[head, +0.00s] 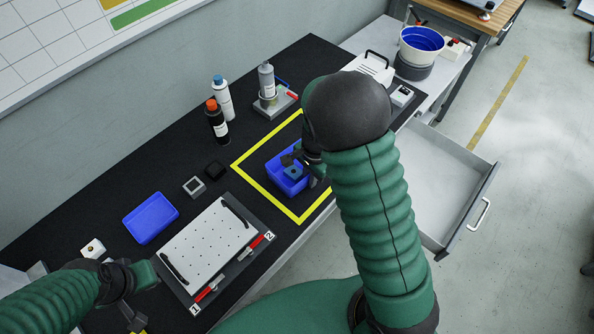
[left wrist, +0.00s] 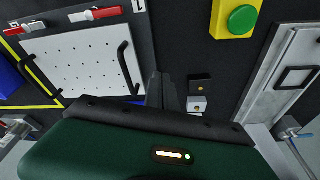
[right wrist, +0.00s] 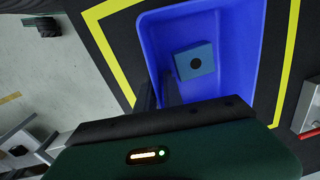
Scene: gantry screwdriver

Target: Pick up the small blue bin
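The small blue bin (head: 274,172) stands inside the yellow outlined square on the black bench, with a blue block (head: 293,173) in it. My right gripper (head: 303,170) is at the bin's right side in the head view. Its fingers (right wrist: 158,95) are apart, with the bin's side wall seemingly between them; contact cannot be told. My left gripper (left wrist: 165,92) is away from the bin, near the perforated plate, with its fingers together and empty.
A blue tray (head: 151,218) and a white perforated plate (head: 209,240) with handles lie left of the square. Bottles (head: 222,98) and a stand (head: 272,100) are behind it. An open drawer (head: 440,180) juts out at the right.

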